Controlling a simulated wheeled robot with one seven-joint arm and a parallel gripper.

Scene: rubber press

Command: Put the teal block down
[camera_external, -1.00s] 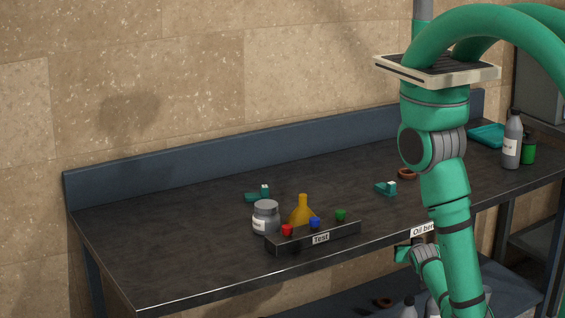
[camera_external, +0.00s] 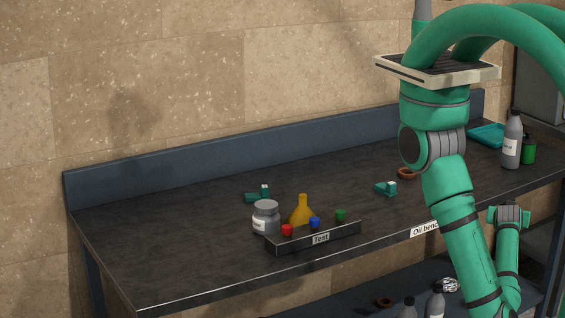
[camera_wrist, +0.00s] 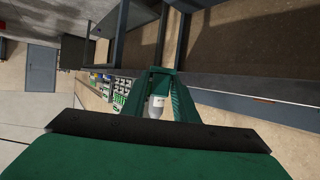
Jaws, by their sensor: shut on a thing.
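My gripper (camera_wrist: 162,72) shows in the wrist view as two teal fingers that come together at their tips. A teal piece spans the fingertips, and I take it to be the teal block (camera_wrist: 161,70); its edges blend with the fingers. A grey bottle with a white label (camera_wrist: 157,104) shows in the gap between the fingers, and its distance is unclear. In the external view my arm is bent down at the right, in front of the bench; my gripper and its load cannot be made out there.
The dark bench (camera_external: 180,240) has free room at left and middle. A rack marked Test (camera_external: 300,240) holds coloured pieces beside a grey jar (camera_external: 265,217) and yellow flask (camera_external: 302,211). A teal tray (camera_external: 487,134) and grey bottle (camera_external: 511,142) stand at the back right. Bottles stand on the lower shelf.

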